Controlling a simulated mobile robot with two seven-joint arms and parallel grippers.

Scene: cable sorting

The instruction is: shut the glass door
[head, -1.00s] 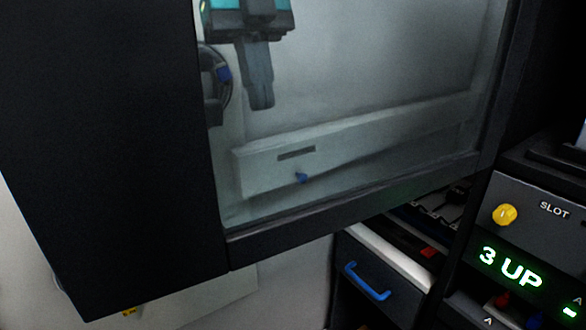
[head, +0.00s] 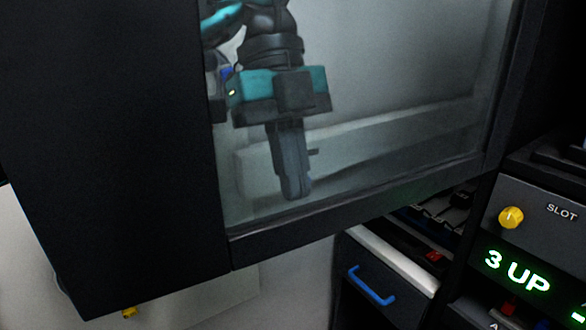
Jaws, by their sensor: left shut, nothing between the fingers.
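The glass door (head: 400,120) fills the upper middle of the head view, a clear pane in a dark frame (head: 340,213). It stands close to the camera at an angle. My left gripper (head: 297,193) shows through the glass, so it is on the far side of the pane. Its fingers point down, shut and empty, above the lower frame bar. I cannot tell whether they touch the glass. My right gripper is not in view.
A wide black panel (head: 110,140) covers the left. At lower right are a drawer with a blue handle (head: 371,287) and a dark console with a yellow knob (head: 511,217) and a green "3 UP" display (head: 516,270). A pale ledge (head: 400,122) shows through the glass.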

